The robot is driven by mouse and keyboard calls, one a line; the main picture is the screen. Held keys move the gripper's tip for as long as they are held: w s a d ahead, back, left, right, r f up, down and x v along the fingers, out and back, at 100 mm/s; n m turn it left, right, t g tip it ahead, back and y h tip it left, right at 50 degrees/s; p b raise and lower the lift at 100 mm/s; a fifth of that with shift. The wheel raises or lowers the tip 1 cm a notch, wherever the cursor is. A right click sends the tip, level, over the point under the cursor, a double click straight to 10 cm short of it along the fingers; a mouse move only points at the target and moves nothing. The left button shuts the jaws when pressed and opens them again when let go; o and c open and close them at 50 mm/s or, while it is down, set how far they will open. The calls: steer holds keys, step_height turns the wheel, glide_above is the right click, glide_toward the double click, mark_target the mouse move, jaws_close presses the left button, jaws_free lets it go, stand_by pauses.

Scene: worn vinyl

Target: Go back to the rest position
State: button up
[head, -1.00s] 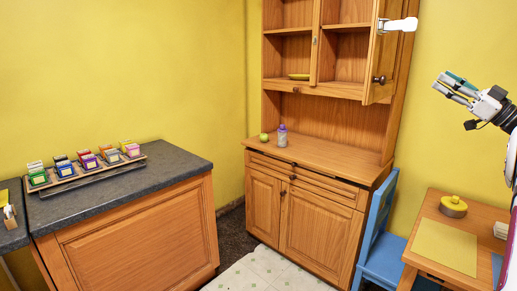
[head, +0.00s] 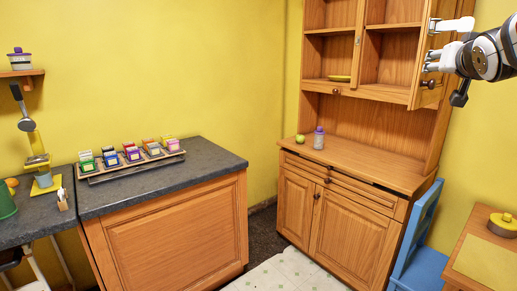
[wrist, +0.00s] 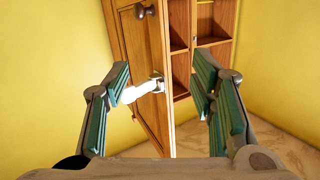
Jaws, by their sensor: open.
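My gripper (head: 437,58) is at the upper right of the head view, close in the picture to the open right door (head: 432,60) of the wooden hutch. In the wrist view my gripper (wrist: 160,82) has its two teal-padded fingers spread wide with nothing held between them. The hutch door (wrist: 152,112) shows between and beyond the fingers, with a dark round knob (wrist: 145,11) and a white fitting (wrist: 140,91) on it. I cannot tell the exact gap between fingers and door.
The hutch (head: 370,165) bears a green apple (head: 300,139) and a purple-capped bottle (head: 318,139). A blue chair (head: 420,235) and table (head: 462,262) stand right. A dark counter (head: 215,160) with a rack of colored boxes stands left. Floor (head: 285,275) shows between.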

steer(key=s+a+f+n+g+y, duration=0.2)
steer(key=s+a+f+g, duration=0.1)
steer(key=s+a+f, duration=0.5)
steer(key=s+a+f+n+g+y, duration=0.2)
steer(key=s+a+f+g, duration=0.2)
steer(key=s+a+f, duration=0.5)
steer(key=s+a+f+n+g+y, duration=0.1)
steer(key=s+a+f+g+y, duration=0.2)
steer(key=s+a+f, duration=0.5)
steer(key=s+f+g, duration=0.1)
steer(key=s+f, duration=0.2)
steer(key=s, duration=0.6)
steer(key=shift+a+n, duration=0.15)
steer(key=shift+n, duration=0.25)
